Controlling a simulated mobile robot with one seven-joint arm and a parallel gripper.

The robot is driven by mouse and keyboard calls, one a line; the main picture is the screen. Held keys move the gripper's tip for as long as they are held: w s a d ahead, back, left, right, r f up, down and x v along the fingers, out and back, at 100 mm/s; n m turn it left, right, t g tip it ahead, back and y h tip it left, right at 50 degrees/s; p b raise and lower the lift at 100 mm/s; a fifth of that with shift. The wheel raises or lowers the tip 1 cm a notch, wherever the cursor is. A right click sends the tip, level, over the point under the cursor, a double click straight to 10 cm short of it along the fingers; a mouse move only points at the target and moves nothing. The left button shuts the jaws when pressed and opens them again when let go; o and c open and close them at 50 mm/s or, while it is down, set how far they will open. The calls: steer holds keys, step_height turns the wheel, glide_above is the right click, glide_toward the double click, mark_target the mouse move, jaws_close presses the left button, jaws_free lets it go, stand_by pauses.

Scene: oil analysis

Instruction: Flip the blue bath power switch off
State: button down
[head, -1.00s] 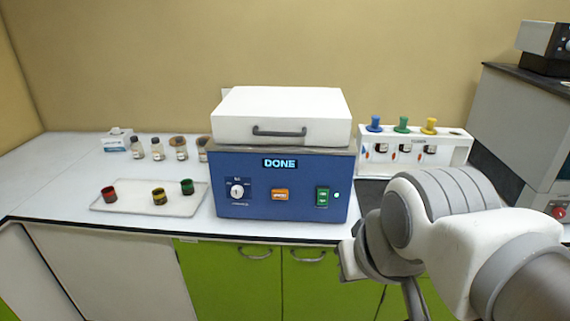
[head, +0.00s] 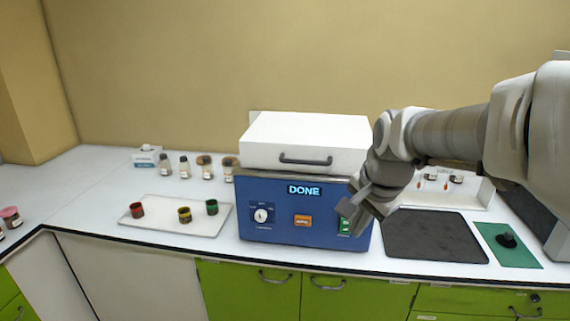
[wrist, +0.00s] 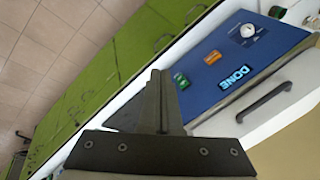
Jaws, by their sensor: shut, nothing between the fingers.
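The blue bath (head: 270,222) stands on the white counter with its white lid (head: 305,140) closed and its display (head: 304,190) reading DONE. Its green power switch (head: 345,225) is at the right of the front panel, partly hidden by my gripper in the head view. The switch also shows in the wrist view (wrist: 181,80), just beyond the fingertips. My gripper (head: 357,203) is shut and empty, in front of the right side of the panel. Its fingers show together in the wrist view (wrist: 158,75). I cannot tell whether they touch the switch.
An orange button (head: 302,221) and a white knob (head: 262,215) are on the same panel. A tray (head: 160,225) with three small jars is at the left. A dark mat (head: 435,238) lies to the right. A handle (head: 306,161) sticks out from the lid.

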mark_target(346, 225)
steer(key=w+d+f+m+p, duration=0.1)
steer(key=w+f+m, duration=0.2)
steer(key=w, duration=0.3)
steer(key=w+d+f+m+g+h, duration=0.1)
steer(key=w+d+f+m, duration=0.1)
steer(key=w+f+m, duration=0.2)
steer(key=w+m, duration=0.2)
steer(key=w, duration=0.1)
steer(key=shift+w+p, duration=0.25)
steer(key=shift+p, duration=0.1)
steer(key=shift+d, duration=0.1)
steer(key=w+d+f, duration=0.1)
steer(key=w+f, duration=0.5)
steer(key=f, duration=0.4)
steer(key=shift+w+d+f, duration=0.15)
steer(key=shift+w+d, duration=0.05)
steer(key=shift+w, duration=0.15)
